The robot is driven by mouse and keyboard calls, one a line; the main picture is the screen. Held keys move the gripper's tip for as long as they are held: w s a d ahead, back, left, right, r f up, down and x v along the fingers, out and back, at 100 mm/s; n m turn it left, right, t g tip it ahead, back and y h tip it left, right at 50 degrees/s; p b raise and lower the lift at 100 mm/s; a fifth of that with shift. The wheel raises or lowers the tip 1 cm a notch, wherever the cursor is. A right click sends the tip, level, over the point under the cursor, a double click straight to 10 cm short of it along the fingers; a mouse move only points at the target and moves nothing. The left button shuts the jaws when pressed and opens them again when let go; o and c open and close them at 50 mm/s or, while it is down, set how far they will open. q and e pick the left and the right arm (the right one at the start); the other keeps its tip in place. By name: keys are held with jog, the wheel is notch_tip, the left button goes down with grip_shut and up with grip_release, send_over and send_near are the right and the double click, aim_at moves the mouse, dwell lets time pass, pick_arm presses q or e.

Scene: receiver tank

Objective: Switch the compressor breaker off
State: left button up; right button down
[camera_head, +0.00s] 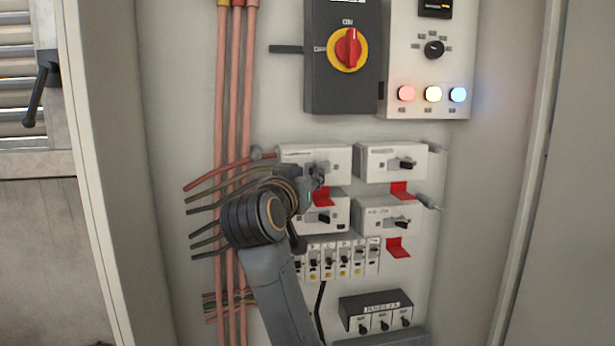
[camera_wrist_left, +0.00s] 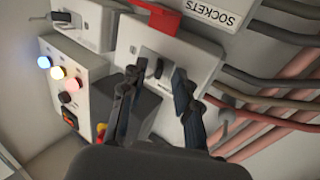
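Four white breakers sit two by two in the cabinet: upper left (camera_head: 335,155), upper right (camera_head: 375,163), lower left (camera_head: 335,222) and lower right (camera_head: 375,223). Their labels are too small to read in the head view, so I cannot tell which is the compressor breaker. My left gripper (camera_head: 312,183) is at the upper left breaker. In the left wrist view the gripper (camera_wrist_left: 155,82) is open, its fingers either side of that breaker's dark lever (camera_wrist_left: 155,68); contact is unclear. The upper right breaker's lever (camera_head: 406,164) points right. My right gripper is not in view.
Red tabs (camera_head: 399,190) stick out below the breakers. A red rotary switch (camera_head: 348,48) and a panel with lit lamps (camera_head: 432,95) are above. Small breakers (camera_head: 343,258) lie below; cables (camera_head: 225,110) run at left. A SOCKETS label (camera_wrist_left: 222,15) shows in the wrist view.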

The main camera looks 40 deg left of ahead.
pick_arm(q)
jog(key=v, duration=0.6)
jog(key=shift+s, duration=0.4)
jog(key=shift+d, duration=0.1)
